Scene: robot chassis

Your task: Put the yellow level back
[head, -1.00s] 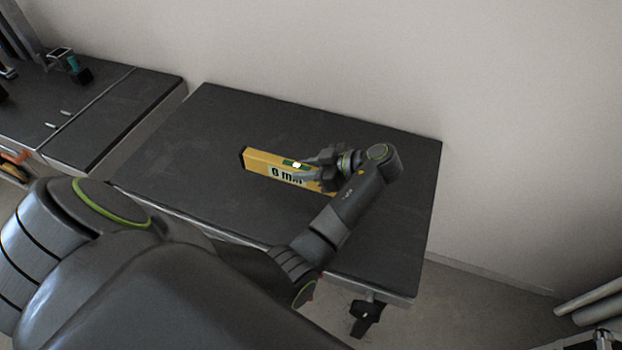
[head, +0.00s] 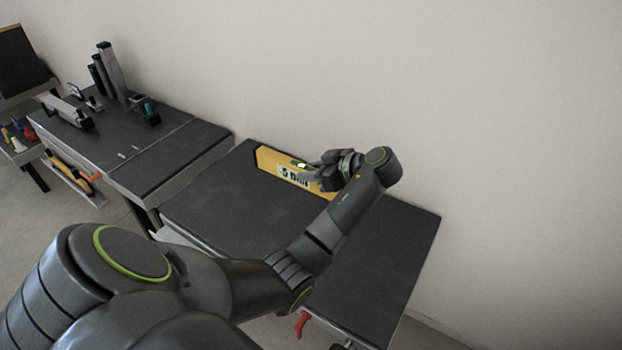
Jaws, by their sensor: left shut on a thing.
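The yellow level (head: 268,160) is a long bar with a white printed label and a small green vial on its top edge. It is held on edge over the dark table (head: 220,205), near its back. My left gripper (head: 312,172) is shut on the level around its middle. The gripper and wrist hide part of the level's right half. I cannot tell whether its lower edge touches the table. My right gripper is not in view.
A second dark workbench (head: 90,145) stands to the left, with grey upright blocks (head: 112,72) and a small green-and-black item (head: 150,113) on it. Another yellow bar (head: 68,172) sits on a lower shelf there. A plain wall (head: 400,80) runs behind.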

